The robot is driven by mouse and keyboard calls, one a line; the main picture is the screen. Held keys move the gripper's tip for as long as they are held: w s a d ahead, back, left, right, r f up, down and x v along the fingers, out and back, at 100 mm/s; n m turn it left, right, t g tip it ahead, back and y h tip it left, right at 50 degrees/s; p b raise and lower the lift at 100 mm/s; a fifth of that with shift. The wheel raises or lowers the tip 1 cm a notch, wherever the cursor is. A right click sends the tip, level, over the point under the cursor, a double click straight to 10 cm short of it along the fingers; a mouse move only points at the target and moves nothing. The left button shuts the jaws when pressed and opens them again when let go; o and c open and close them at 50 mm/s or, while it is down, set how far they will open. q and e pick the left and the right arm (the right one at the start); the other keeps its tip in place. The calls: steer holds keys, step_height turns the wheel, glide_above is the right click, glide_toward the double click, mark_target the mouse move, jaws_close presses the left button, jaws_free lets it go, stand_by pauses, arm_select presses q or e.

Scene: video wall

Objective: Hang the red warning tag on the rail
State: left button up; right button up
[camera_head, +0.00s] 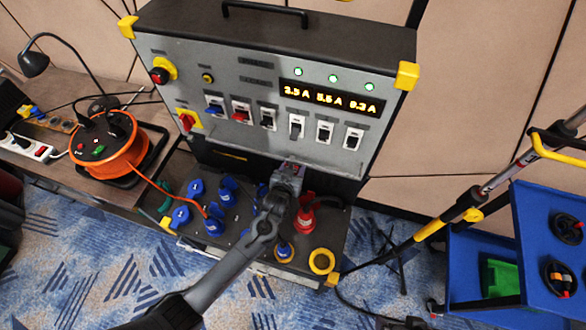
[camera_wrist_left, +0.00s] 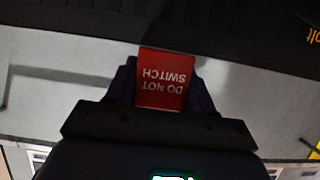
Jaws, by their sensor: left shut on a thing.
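The red warning tag (camera_wrist_left: 163,78) shows in the left wrist view, its white words "DO NOT SWITCH" upside down. My left gripper (camera_wrist_left: 160,95) is shut on it, one dark finger on each side. In the head view my left gripper (camera_head: 290,172) is at the lower edge of the grey panel, below the switches; only a little of the tag shows there. A thin rail (camera_head: 338,170) seems to run along the panel's lower edge, hard to make out. I cannot tell whether the tag touches it. My right gripper is not in view.
The power cabinet (camera_head: 270,22) has switches and a lit display (camera_head: 330,98). Blue plugs (camera_head: 228,190) and a red plug (camera_head: 305,215) stand on the ledge below. An orange cable reel (camera_head: 105,150) is at left, a blue cart (camera_head: 545,235) at right.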

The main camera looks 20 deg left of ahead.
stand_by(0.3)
arm_select(q)
steer(key=o, duration=1.1)
steer(key=shift+s, duration=0.1)
steer(key=s+a+g+p, duration=0.1)
steer(key=s+a, duration=0.1)
steer(key=s, duration=1.6)
steer(key=s+a+r+m+g+h, duration=0.1)
steer(key=s+r+g, duration=0.35)
steer(key=s, duration=0.35)
steer(key=s+a+r+m+g, duration=0.1)
steer(key=s+r+m+g, duration=0.1)
steer(key=s+r+g, duration=0.45)
steer(key=r+p, duration=0.6)
steer(key=p, duration=0.1)
steer(key=s+r+t+p, duration=0.1)
steer(key=r+p, duration=0.6)
steer(key=s+r+t+p, duration=0.1)
steer(key=r+p, duration=0.5)
steer(key=p, duration=0.1)
steer(key=shift+s+d+r+p, duration=0.1)
steer(key=shift+s+r+p, duration=0.1)
steer(key=shift+p, duration=0.2)
